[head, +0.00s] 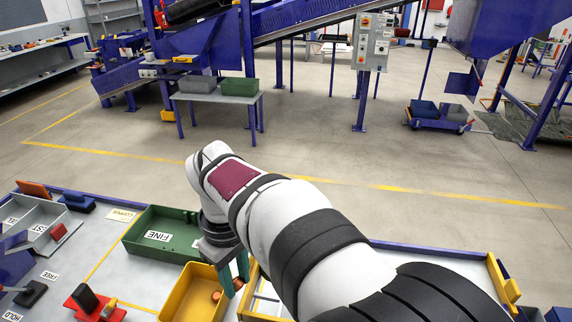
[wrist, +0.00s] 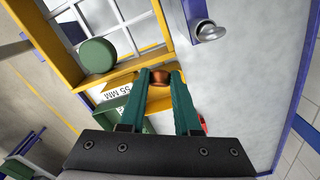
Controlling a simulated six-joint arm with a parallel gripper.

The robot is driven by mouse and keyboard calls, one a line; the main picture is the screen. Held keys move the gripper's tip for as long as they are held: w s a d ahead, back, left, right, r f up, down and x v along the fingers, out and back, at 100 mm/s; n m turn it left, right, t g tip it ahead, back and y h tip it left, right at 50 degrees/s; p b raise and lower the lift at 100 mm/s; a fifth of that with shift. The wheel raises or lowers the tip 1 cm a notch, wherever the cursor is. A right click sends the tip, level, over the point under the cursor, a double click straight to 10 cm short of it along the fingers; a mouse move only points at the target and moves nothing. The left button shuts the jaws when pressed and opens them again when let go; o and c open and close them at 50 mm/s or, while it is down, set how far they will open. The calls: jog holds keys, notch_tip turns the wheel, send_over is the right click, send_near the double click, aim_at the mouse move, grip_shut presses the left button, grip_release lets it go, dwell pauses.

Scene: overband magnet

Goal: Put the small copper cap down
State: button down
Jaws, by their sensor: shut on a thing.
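My gripper (wrist: 161,80) has teal fingers and is shut on the small copper cap (wrist: 160,76), which sits between the fingertips in the wrist view. In the head view my gripper (head: 235,280) points down at the right side of a yellow bin (head: 181,291). Copper-coloured pieces show there, one by the fingertips (head: 238,284) and one further left in the bin (head: 216,296). I cannot tell how high the cap is above what lies under it.
A yellow-framed grid (wrist: 110,40) with a green round piece (wrist: 97,56) stands beside my gripper. A green FINE tray (head: 165,238) lies behind the yellow bin.

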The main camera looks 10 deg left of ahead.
aim_at(204, 318)
jog(key=w+a+f+n, duration=0.2)
jog(key=a+f+n, duration=0.1)
jog(key=a+f, duration=0.85)
jog(key=f, duration=1.1)
jog(key=shift+s+d, duration=0.2)
jog(key=shift+d, duration=0.05)
jog(key=shift+f, duration=0.1)
jog(key=c, duration=0.6)
grip_release()
notch_tip(204, 318, up, 12)
jog(key=shift+r, duration=0.15)
